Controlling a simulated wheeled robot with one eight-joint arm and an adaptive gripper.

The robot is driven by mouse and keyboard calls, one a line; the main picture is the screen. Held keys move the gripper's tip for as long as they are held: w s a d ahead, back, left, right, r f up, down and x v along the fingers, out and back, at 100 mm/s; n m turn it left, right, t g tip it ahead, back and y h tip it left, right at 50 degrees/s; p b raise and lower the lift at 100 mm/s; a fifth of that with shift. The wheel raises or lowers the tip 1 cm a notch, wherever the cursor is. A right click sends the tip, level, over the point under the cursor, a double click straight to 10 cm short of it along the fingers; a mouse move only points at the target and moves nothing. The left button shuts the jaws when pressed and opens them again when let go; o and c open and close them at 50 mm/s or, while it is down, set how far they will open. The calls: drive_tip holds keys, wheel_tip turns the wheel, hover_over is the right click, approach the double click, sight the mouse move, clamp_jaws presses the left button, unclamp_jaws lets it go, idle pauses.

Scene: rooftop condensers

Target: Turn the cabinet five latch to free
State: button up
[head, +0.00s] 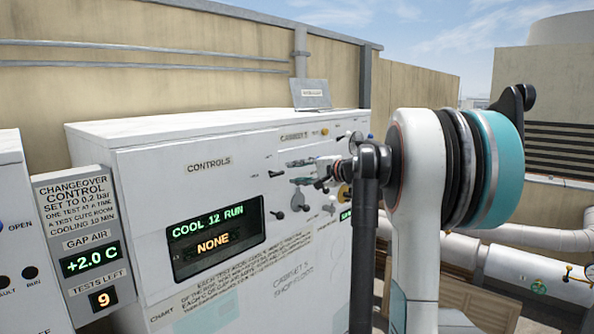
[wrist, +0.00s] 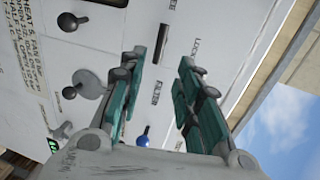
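The white cabinet (head: 150,150) carries a "CABINET 5" label and a face full of small controls. My gripper (head: 303,172) is close to that face, with my arm hiding part of the controls in the head view. A "LOCK" label (wrist: 196,48) and a "FILTER" label (wrist: 183,90) show near the fingers. A grey round plate with a black-knobbed lever (wrist: 88,84) is left of the fingers. I cannot tell which control is the latch; it may be hidden behind a finger.
A blue knob (wrist: 143,138) and another black-knobbed lever (wrist: 70,22) are on the panel. The display (head: 218,238) reads "COOL 12 RUN" and "NONE". A changeover control box (head: 78,220) stands at left, showing +2.0 C and 9 tests left. White pipes (head: 530,265) run at right.

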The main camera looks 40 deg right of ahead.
drive_tip(key=v, duration=0.2)
drive_tip(key=shift+s, duration=0.25)
idle(0.4)
